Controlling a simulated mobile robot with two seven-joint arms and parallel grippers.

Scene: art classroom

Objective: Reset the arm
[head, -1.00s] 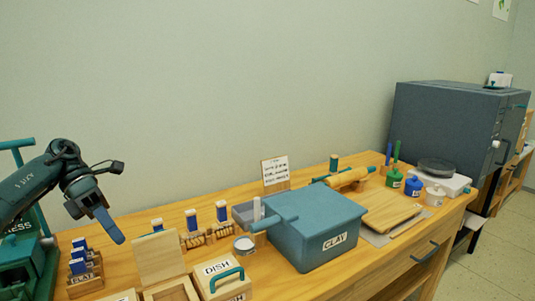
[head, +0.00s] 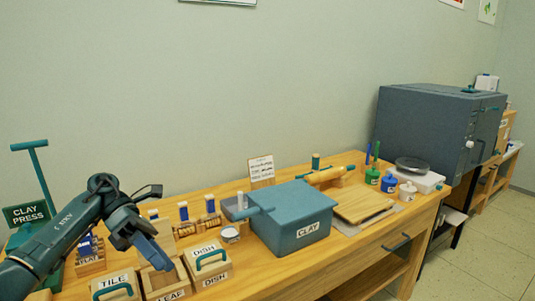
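My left arm comes in from the lower left, with its gripper (head: 166,262) hanging above the front left of the wooden bench (head: 255,284). The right gripper is out of view.
Boxes marked TILE (head: 112,283) and DISH (head: 208,262) flank the LEAF box. The clay press (head: 28,214) stands at the left. A blue CLAY bin (head: 290,222), a wooden board (head: 362,204) and a dark kiln-like box (head: 425,125) lie rightward.

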